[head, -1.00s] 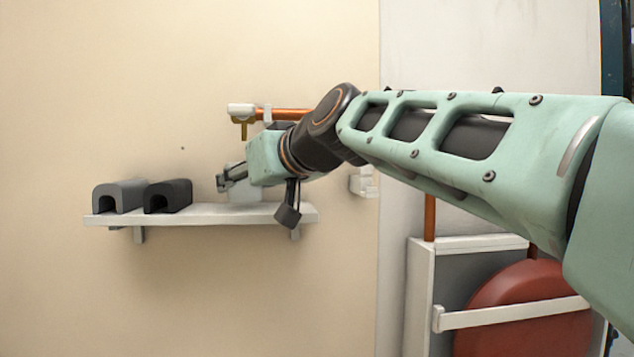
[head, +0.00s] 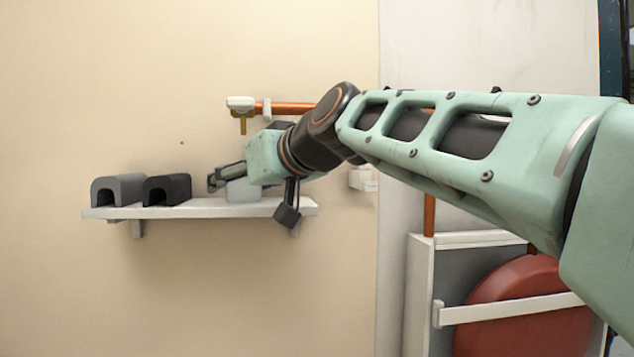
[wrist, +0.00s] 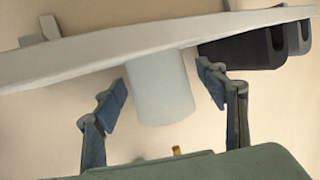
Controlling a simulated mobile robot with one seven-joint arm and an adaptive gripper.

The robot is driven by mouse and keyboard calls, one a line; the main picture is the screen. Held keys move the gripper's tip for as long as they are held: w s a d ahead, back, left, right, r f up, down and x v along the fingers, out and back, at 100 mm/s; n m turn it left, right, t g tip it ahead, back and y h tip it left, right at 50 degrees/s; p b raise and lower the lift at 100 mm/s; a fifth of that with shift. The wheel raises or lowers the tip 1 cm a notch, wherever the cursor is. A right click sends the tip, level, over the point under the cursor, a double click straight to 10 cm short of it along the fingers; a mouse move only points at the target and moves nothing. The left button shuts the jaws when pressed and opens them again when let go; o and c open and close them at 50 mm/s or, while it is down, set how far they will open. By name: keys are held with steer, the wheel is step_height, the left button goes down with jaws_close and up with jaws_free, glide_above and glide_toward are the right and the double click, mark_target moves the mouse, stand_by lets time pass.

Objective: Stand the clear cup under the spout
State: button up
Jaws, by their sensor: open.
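The pale, cloudy cup (head: 243,190) stands upright on the wall shelf (head: 215,210). In the head view it is below the brass spout (head: 243,125). In the wrist view, where the scene is upside down, the cup (wrist: 160,88) sits between the two fingers of my gripper (wrist: 164,90), its base against the shelf (wrist: 100,50). The fingers are open, with a visible gap on each side of the cup. In the head view my gripper (head: 217,177) is at the cup, partly hidden by its own wrist. A brass tip (wrist: 177,151) shows at the bottom of the wrist view.
A grey arched block (head: 118,189) and a black arched block (head: 167,190) stand on the shelf's left part. A copper pipe (head: 290,108) runs above my wrist. A red round tank (head: 510,305) is at the lower right.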

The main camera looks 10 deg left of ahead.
steer(key=v, duration=1.2)
steer(key=shift+s+f, duration=0.15)
